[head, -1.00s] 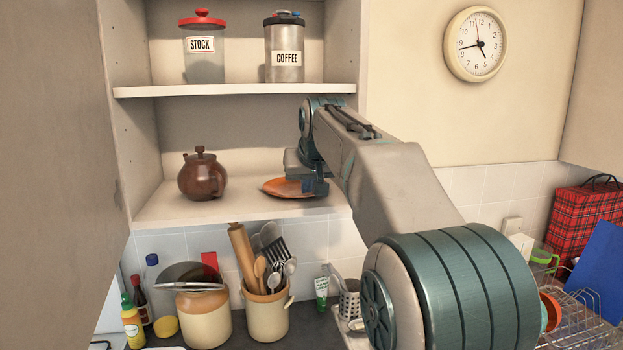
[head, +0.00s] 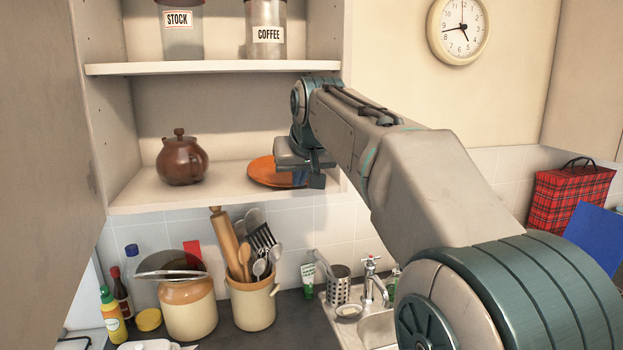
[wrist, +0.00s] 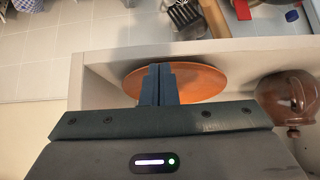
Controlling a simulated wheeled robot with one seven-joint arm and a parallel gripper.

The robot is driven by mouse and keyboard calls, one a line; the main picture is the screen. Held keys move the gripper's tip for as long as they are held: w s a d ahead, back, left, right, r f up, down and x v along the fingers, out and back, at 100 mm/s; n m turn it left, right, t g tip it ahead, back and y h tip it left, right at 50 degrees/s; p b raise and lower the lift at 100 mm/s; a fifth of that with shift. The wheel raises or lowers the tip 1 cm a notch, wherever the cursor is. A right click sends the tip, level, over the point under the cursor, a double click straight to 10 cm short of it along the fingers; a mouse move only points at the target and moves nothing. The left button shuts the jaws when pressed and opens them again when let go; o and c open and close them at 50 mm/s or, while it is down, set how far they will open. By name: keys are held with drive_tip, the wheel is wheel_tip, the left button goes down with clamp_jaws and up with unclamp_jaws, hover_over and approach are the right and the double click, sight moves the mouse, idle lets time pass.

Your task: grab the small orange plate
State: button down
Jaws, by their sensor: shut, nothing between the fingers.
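The small orange plate (head: 270,172) lies on the lower shelf (head: 225,191), toward its right end. It also shows in the wrist view (wrist: 198,84), partly hidden behind the fingers. My gripper (head: 316,181) is at the right side of the plate and covers part of it in the head view. In the wrist view the two fingers (wrist: 157,82) are together over the plate's near part, with nothing between them. I cannot tell whether they touch the plate.
A brown teapot (head: 182,162) stands left of the plate on the same shelf. The upper shelf (head: 210,68) above holds the STOCK jar (head: 180,35) and the COFFEE jar (head: 266,35). Below are a utensil crock (head: 252,303), another jar (head: 189,307) and a sink (head: 378,328).

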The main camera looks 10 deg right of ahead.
drive_tip(key=s+b, duration=0.1)
drive_tip(key=s, duration=0.3)
drive_tip(key=shift+s, duration=0.3)
drive_tip(key=shift+r, duration=0.1)
drive_tip(key=s+r+b, duration=0.1)
drive_tip(key=s+b, duration=0.2)
drive_tip(key=s, duration=0.9)
drive_tip(key=shift+d+r, duration=0.2)
drive_tip(key=shift+d, duration=0.25)
